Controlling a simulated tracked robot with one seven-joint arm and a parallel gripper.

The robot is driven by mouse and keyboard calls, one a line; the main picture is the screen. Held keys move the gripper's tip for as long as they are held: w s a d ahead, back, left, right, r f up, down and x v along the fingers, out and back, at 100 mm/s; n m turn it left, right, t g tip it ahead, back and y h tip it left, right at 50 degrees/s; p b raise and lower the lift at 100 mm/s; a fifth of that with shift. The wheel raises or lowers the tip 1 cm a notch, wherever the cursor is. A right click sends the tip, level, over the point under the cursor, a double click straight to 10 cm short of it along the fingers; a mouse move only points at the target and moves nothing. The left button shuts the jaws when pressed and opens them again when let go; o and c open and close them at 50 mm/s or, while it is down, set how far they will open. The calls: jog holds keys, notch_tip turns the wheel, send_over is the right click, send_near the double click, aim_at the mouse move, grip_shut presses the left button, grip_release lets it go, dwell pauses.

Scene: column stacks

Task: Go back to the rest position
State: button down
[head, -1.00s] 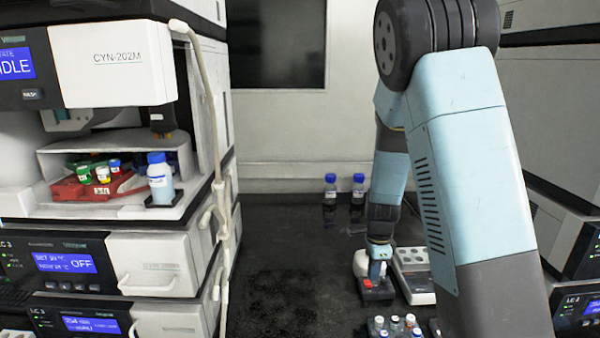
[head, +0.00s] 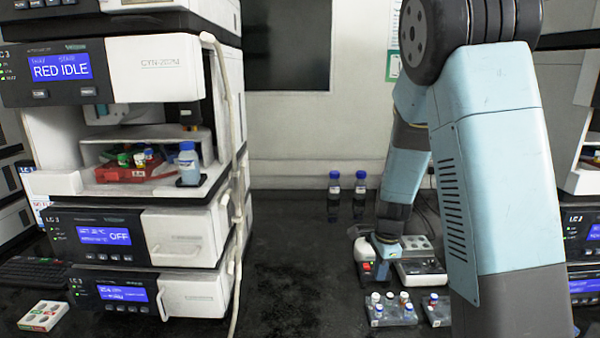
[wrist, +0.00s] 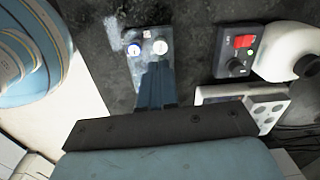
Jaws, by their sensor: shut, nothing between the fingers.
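My blue and grey arm stands at the right in the head view, bent downward. My gripper (wrist: 157,68) shows in the wrist view with its two blue fingers together and nothing between them.
The left column stack (head: 180,240) holds a red rack (head: 130,173) and a blue-capped bottle (head: 188,165) in its open bay. Vial racks (head: 392,316) stand at the bench front, beside the red-switch device (wrist: 236,52). Two dark bottles (head: 334,190) stand at the back. The bench middle is clear.

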jog(key=s+d+r+n+t, duration=0.1)
jog(key=s+r+n+t, duration=0.4)
jog(key=s+r+n, duration=1.2)
jog(key=s+v, duration=0.1)
jog(key=v, duration=1)
jog(key=shift+s+d, duration=0.2)
jog(key=shift+s, duration=0.05)
